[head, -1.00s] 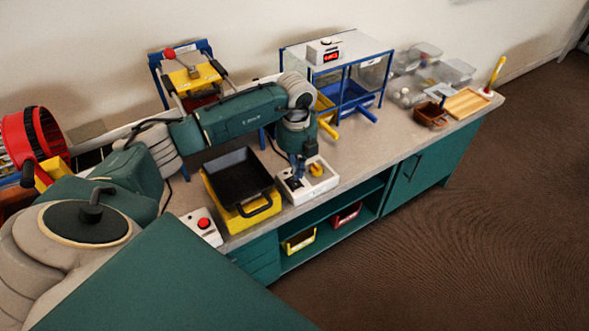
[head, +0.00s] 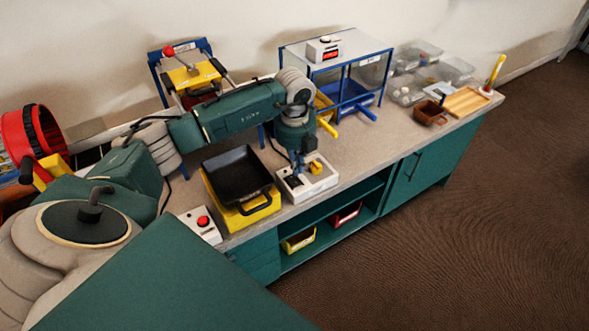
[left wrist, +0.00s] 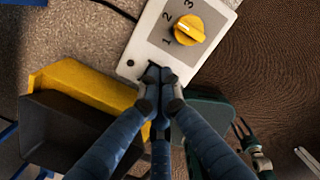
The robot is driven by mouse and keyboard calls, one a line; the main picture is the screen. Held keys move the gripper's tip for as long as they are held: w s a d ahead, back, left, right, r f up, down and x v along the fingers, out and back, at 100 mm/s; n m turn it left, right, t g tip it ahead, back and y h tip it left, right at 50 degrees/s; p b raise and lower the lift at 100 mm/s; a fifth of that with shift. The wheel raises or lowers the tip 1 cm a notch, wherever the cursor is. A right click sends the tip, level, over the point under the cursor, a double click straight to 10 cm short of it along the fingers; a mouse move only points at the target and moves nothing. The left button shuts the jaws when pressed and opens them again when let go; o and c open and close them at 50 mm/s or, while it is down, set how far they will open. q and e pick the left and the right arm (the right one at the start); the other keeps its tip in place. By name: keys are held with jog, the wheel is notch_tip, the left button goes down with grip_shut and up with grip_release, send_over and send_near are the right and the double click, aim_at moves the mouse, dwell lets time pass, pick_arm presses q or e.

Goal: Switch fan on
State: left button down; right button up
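A pale control box (head: 322,185) lies on the bench near its front edge. It has a yellow rotary knob (head: 316,167), marked 1, 2, 3 in the left wrist view (left wrist: 184,29). My left gripper (head: 297,170) points down over the box, left of the knob. In the left wrist view its blue fingers (left wrist: 158,80) come together at the box's near end and look shut, with nothing seen between them. They hide the surface beneath, and contact is unclear. A dark pronged part (left wrist: 243,132), perhaps my right gripper, shows over the floor. No fan is clearly recognisable.
A black pan sits in a yellow tray (head: 258,207) just left of the box. A white box with a red button (head: 203,221) is at the front edge. A blue-framed clear case (head: 345,65) stands behind. A red drum-like ring (head: 22,140) stands far left.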

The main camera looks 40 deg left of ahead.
aim_at(297, 189)
pick_arm(q)
jog(key=shift+g, duration=0.4)
jog(key=s+f, duration=0.1)
jog(key=s+d+f, duration=0.1)
jog(key=f, duration=0.1)
jog(key=d+f, duration=0.1)
jog(key=f, duration=0.1)
jog(key=shift+s, duration=0.4)
pick_arm(e)
jog(key=shift+f, duration=0.55)
pick_arm(q)
jog(key=r+p, duration=0.1)
jog(key=r, duration=0.1)
jog(key=r+p, duration=0.1)
jog(key=p, duration=0.1)
jog(key=shift+w+a+r, duration=0.15)
jog(key=shift+a+r, duration=0.05)
jog(key=shift+r, duration=0.2)
jog(key=shift+w+a+r+p, duration=0.1)
jog(key=shift+a+r+p, duration=0.05)
jog(key=shift+r+p, duration=0.45)
jog(key=shift+w+a+r+p, duration=0.1)
jog(key=shift+r+p, duration=0.4)
jog(key=shift+r, duration=0.1)
jog(key=shift+r+p, duration=0.3)
jog(key=shift+r, duration=0.25)
pick_arm(e)
notch_tip(297, 189, up, 6)
pick_arm(q)
jog(key=shift+w, duration=0.1)
